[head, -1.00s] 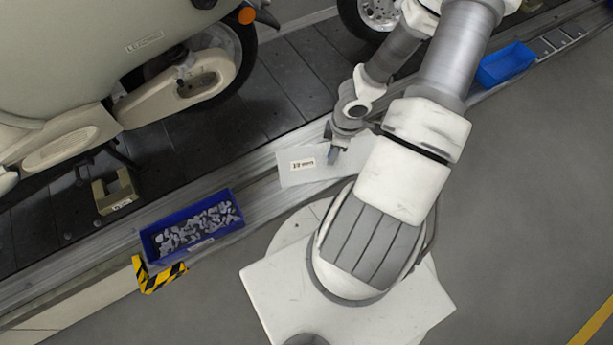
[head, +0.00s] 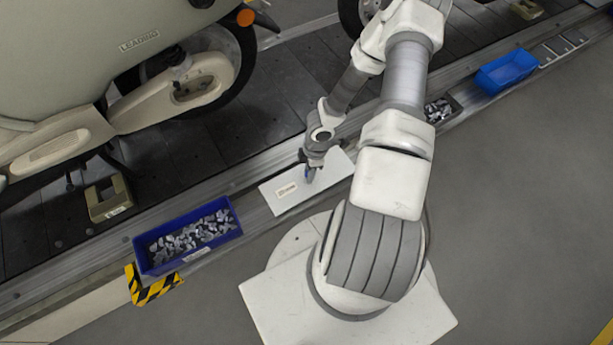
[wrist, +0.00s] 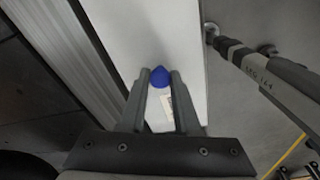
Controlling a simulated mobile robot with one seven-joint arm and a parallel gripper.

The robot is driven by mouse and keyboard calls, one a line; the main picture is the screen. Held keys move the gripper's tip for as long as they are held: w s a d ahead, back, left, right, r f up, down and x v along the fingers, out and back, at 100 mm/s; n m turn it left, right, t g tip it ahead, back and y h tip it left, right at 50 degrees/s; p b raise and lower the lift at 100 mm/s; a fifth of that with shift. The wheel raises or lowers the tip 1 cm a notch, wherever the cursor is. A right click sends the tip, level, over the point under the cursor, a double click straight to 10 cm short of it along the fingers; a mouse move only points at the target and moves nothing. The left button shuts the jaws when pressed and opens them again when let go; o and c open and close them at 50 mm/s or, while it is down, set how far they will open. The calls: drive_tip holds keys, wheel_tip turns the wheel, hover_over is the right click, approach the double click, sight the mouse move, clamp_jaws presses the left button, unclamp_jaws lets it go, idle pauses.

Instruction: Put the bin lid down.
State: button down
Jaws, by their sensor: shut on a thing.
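The bin lid is a flat pale grey-white plate (head: 273,202) with a small label and a blue knob. In the head view it lies over the metal ledge along the conveyor, between the dark blue bin and my base. My gripper (head: 310,174) is above it, shut on the blue knob (wrist: 160,77), which shows between the fingertips in the wrist view. The lid (wrist: 150,35) fills the middle of that view. Its far end is partly behind my arm. I cannot tell whether it touches the ledge.
A dark blue bin (head: 140,259) of grey parts stands left on the ledge, above a yellow-black striped block (head: 153,289). A small bin of grey pieces (head: 440,109) and an empty blue bin (head: 507,71) stand right. A cream scooter (head: 100,60) is on the slats (head: 180,155).

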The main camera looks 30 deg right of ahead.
drive_tip(key=shift+w+a+f, duration=0.15)
drive_tip(key=shift+w+f, duration=0.25)
drive_tip(key=shift+w, duration=0.2)
drive_tip(key=shift+f+b, duration=0.65)
drive_tip(key=shift+f, duration=1.3)
drive_tip(key=shift+f, duration=0.15)
drive_tip(key=c, duration=0.6)
unclamp_jaws()
drive_tip(key=r+p, duration=0.1)
drive_tip(key=r, duration=0.3)
drive_tip(key=d+r+p, duration=0.1)
drive_tip(key=r+p, duration=0.1)
drive_tip(key=r, duration=0.2)
drive_tip(key=r+p, duration=0.1)
drive_tip(key=r, duration=0.3)
drive_tip(key=shift+s+d+r+p, duration=0.1)
drive_tip(key=shift+s+d+p, duration=0.15)
drive_tip(key=shift+p, duration=0.1)
